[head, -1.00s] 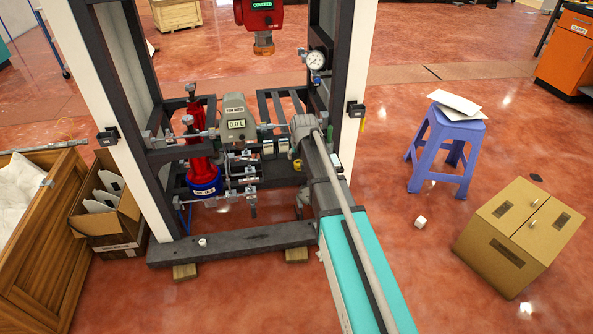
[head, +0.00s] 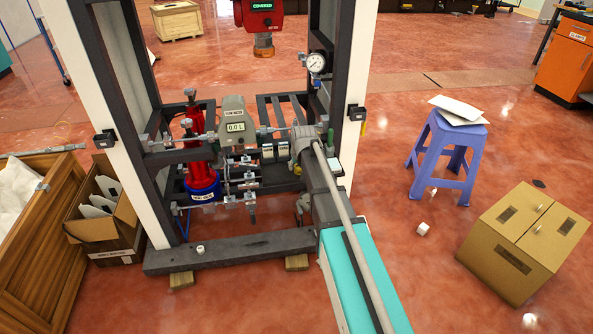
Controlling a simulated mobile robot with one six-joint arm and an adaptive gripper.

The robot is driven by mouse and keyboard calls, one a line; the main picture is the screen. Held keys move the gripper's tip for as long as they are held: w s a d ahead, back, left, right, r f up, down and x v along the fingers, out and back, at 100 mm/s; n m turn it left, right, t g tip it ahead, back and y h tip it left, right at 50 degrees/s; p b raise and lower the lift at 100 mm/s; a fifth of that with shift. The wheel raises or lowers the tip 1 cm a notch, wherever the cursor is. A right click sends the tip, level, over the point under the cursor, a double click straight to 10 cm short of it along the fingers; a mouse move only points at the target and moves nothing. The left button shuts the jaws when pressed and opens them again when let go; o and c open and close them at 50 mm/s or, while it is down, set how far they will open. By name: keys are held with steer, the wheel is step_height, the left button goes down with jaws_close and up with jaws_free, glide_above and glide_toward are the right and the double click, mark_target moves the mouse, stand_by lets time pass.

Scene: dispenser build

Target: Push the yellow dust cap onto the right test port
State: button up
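A small yellow spot (head: 297,170) shows just below and left of my wrist, against the dark frame. It may be the yellow dust cap, but it is too small to tell. A thin yellow strip also hangs under a black box on the right white post. My arm reaches up from the lower right, and its grey wrist (head: 303,144) is in front of the right part of the piping. My gripper's fingers are hidden or cannot be picked out there, so I cannot see whether they hold anything. The right test port cannot be made out clearly.
A grey flow meter (head: 234,122) and a red and blue cylinder (head: 202,186) stand left of my wrist. A pressure gauge (head: 315,63) is above it. A purple stool (head: 443,153) and a cardboard box (head: 523,240) stand on the floor to the right.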

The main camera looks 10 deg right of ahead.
mark_target(299, 165)
steer(key=c, duration=0.6)
steer(key=shift+r+p, duration=2.8)
